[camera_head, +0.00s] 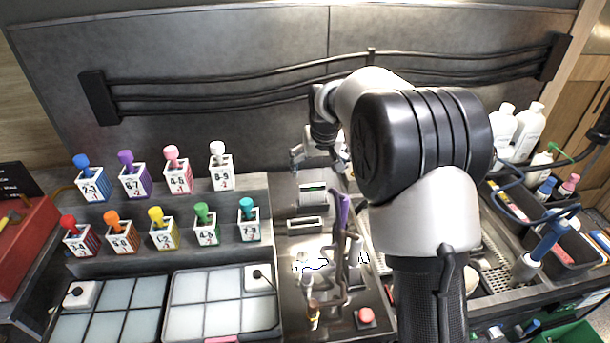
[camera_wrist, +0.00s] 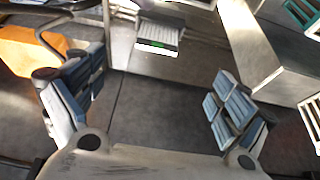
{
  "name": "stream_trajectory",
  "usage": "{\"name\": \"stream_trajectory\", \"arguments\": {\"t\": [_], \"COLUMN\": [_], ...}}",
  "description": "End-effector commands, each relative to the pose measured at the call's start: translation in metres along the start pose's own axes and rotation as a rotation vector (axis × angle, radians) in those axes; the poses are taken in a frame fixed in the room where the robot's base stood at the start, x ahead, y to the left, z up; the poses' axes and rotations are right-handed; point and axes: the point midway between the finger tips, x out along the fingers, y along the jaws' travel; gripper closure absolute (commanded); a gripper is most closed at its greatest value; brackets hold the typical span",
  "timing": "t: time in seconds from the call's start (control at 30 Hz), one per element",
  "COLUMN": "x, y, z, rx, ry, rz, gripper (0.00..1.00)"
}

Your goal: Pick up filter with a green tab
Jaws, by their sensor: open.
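The filter with a green tab (camera_head: 312,197) is a small white ribbed block in the grey panel near the middle of the head view, with a green strip on its upper part. It also shows at the top of the wrist view (camera_wrist: 159,34), with the green strip along its near edge. My gripper (camera_head: 320,159) is just above and behind the filter in the head view. In the wrist view, its two blue-grey ribbed fingers (camera_wrist: 155,103) are spread wide with nothing between them. The filter lies beyond the fingers, apart from them.
A pale rectangular slot (camera_head: 305,225) sits in front of the filter. Numbered boxes with coloured knobs (camera_head: 157,228) stand on the left. A purple upright tool (camera_head: 343,212) stands close on the right. White bottles (camera_head: 530,125) are at the back right. My arm hides part of the counter.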

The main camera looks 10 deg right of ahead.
Motion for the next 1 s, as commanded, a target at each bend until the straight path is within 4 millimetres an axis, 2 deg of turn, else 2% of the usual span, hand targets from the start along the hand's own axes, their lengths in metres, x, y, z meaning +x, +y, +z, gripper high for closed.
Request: {"name": "stream_trajectory", "arguments": {"t": [0.03, 0.17, 0.27, 0.7, 0.8, 1.0], "x": [0.010, 0.027, 0.041, 0.132, 0.144, 0.156], "y": [0.000, -0.001, -0.001, 0.000, 0.000, 0.000], "z": [-0.005, -0.012, -0.012, -0.011, -0.011, -0.010], "rx": [0.000, 0.000, 0.000, 0.000, 0.000, 0.000], "ry": [-0.003, -0.001, -0.002, -0.002, -0.001, -0.002], "rz": [0.000, 0.000, 0.000, 0.000, 0.000, 0.000], "gripper": [0.06, 0.06, 0.06, 0.06, 0.06, 0.06]}}
